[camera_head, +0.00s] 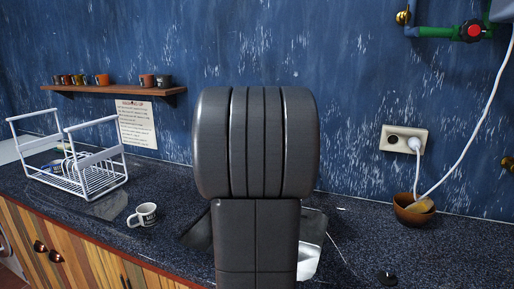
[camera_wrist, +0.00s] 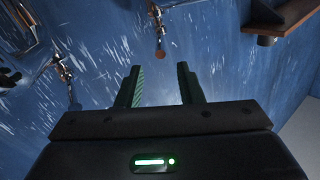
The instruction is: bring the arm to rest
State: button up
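My gripper (camera_wrist: 159,68) shows in the wrist view with its two fingers apart and nothing between them. Beyond the fingers is the blue wall (camera_wrist: 200,75), streaked with white. In the head view my dark arm links stand upright in the middle and hide part of the counter and wall. The gripper itself cannot be made out in the head view.
A wooden shelf (camera_head: 130,91) holds several cups. Right are a brown bowl (camera_head: 405,213), a socket (camera_head: 403,140) with a white cable, and green pipes (camera_head: 440,32).

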jog(key=w, duration=0.2)
jog(key=w+a, duration=0.1)
jog(key=w, duration=0.5)
jog(key=shift+w+a, duration=0.1)
jog(key=shift+a, duration=0.2)
jog(key=s+d, duration=0.3)
jog(key=s, duration=1.1)
jog(key=w+a, duration=0.1)
jog(key=w, duration=0.3)
jog(key=w+a, duration=0.1)
jog(key=w, duration=0.4)
jog(key=w+a, duration=0.1)
jog(key=w, duration=0.4)
jog(key=shift+r+p, duration=0.1)
jog(key=shift+p, duration=0.3)
jog(key=shift+s+a+r+h+p, duration=0.15)
jog(key=shift+h+p, duration=0.15)
jog(key=shift+p, duration=0.2)
jog(key=shift+a+m+p, duration=0.1)
jog(key=shift+m+p, duration=0.3)
jog(key=shift+p, duration=0.2)
jog(key=p, duration=0.1)
jog(key=h+p, duration=0.1)
jog(key=shift+a+m+h+p, duration=0.2)
jog(key=shift+m+h+p, duration=0.1)
jog(key=shift+p, duration=0.1)
jog(key=shift+a+f+m+h+p, duration=0.15)
jog(key=shift+f+m+h+p, duration=0.15)
jog(key=shift+h+p, duration=0.35)
